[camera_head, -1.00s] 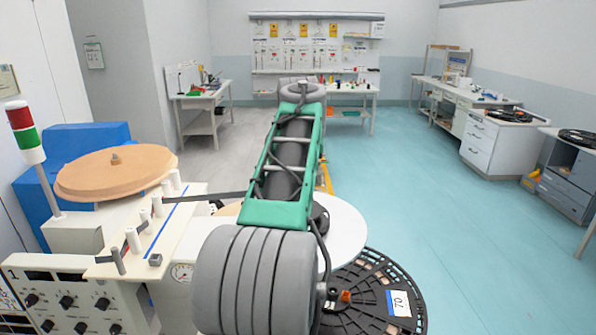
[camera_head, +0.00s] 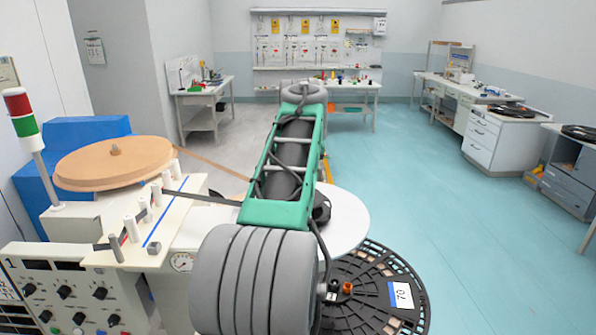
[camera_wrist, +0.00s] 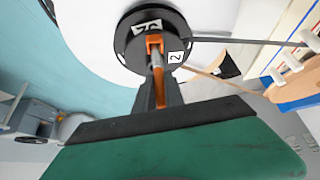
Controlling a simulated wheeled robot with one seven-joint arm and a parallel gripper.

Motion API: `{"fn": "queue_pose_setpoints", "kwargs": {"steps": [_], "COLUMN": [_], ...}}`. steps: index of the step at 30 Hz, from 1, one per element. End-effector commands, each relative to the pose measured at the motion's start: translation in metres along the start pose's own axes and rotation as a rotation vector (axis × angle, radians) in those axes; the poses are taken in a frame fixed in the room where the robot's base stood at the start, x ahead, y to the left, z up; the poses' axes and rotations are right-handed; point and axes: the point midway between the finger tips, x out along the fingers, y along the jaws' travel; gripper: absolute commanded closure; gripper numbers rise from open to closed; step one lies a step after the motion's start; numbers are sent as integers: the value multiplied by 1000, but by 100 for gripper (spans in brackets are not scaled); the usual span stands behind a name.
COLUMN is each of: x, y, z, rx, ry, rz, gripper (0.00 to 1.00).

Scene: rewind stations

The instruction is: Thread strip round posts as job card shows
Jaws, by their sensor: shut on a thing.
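In the wrist view my gripper (camera_wrist: 155,52) is shut at the middle of a black round reel (camera_wrist: 124,38) marked with a 2. Just what the fingers close on is hard to see. In the head view my arm hides the gripper. A dark strip (camera_head: 205,198) runs from the white posts (camera_head: 130,228) to behind my arm. A brown strip (camera_head: 215,167) runs from the tan reel (camera_head: 95,165) to behind my arm. In the wrist view the dark strip (camera_wrist: 235,41) and the brown strip (camera_wrist: 207,69) come toward the black reel. No job card is readable.
A white round plate (camera_head: 350,215) lies beneath my arm, with a black slotted disc (camera_head: 375,275) labelled 70 in front right. A control panel (camera_head: 65,295) and signal lamp (camera_head: 22,118) stand left. The blue floor (camera_head: 425,180) at right is clear.

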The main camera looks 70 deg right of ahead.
Motion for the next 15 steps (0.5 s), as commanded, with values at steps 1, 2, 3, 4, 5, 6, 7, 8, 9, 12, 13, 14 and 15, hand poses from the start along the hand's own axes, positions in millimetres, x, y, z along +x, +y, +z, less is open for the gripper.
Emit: {"fn": "queue_pose_setpoints", "kwargs": {"steps": [1, 2, 3, 4, 5, 6, 7, 8, 9, 12, 13, 14, 15], "x": [3, 3, 4, 4, 4, 4, 4, 4, 4, 4, 4, 4, 4], "y": [0, 0, 0, 0, 0, 0, 0, 0, 0, 0, 0, 0, 0], "z": [2, 2, 2, 3, 3, 3, 3, 3, 3, 3, 3, 3, 3], "rx": [0, 0, 0, 0, 0, 0, 0, 0, 0, 0, 0, 0, 0], "ry": [1, 1, 1, 1, 1, 1, 2, 2, 2, 1, 1, 2, 1], "rz": [0, 0, 0, 0, 0, 0, 0, 0, 0, 0, 0, 0, 0], "gripper": [100, 100, 100, 100, 100, 100, 100, 100, 100, 100, 86, 83, 80]}}
